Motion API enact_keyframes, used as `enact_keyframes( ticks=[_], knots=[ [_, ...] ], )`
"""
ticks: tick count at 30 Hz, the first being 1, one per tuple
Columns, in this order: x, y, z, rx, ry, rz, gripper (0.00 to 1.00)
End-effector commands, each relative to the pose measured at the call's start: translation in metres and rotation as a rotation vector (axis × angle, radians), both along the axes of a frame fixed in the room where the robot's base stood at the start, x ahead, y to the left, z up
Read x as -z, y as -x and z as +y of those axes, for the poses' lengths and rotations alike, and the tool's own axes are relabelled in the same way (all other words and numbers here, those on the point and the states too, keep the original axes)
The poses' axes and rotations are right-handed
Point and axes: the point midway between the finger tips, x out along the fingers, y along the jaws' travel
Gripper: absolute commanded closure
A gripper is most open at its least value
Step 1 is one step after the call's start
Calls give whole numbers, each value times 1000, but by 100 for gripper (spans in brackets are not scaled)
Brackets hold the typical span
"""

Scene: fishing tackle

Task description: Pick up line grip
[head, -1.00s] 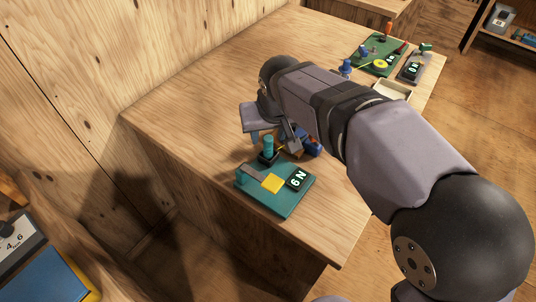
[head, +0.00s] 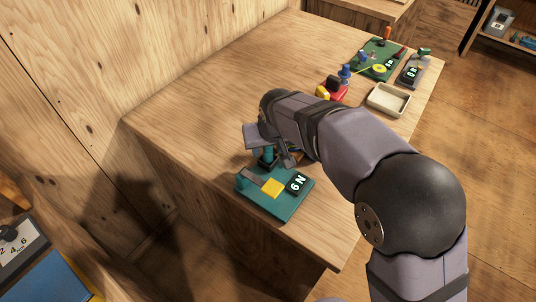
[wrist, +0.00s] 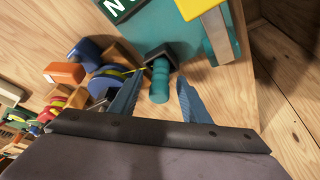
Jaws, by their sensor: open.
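The line grip, a teal ribbed cylinder on a black block (wrist: 160,82), stands at the edge of the teal 6 N board (head: 262,204). In the head view the grip (head: 267,156) shows just below my gripper. In the wrist view my gripper (wrist: 162,76) is open, with one finger on each side of the grip. I cannot tell whether either finger touches it. A blue reel with yellow line (wrist: 104,86) lies close beside the left finger. In the head view my wrist hides most of the reel.
The board carries a yellow block (head: 271,188) and a black 6 N display (head: 297,182). A red and yellow item (head: 333,89), a cream tray (head: 388,99) and a green board (head: 377,60) stand farther back. The table's left part is clear.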

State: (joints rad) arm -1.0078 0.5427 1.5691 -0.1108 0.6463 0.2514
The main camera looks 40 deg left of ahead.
Motion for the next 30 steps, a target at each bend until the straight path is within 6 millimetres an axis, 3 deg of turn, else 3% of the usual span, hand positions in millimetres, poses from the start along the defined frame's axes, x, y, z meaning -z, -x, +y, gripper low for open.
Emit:
enact_keyframes(
  ticks=[6, 11, 12, 23, 30],
  knots=[
    [0, 0, 0, 0, -1, -1, 59],
    [0, 0, 0, 0, -1, -1, 98],
    [0, 0, 0, 0, -1, -1, 100],
    [-5, -1, 1, 0, -2, -2, 100],
    [-35, -1, 1, 0, -4, -4, 100]
  ],
)
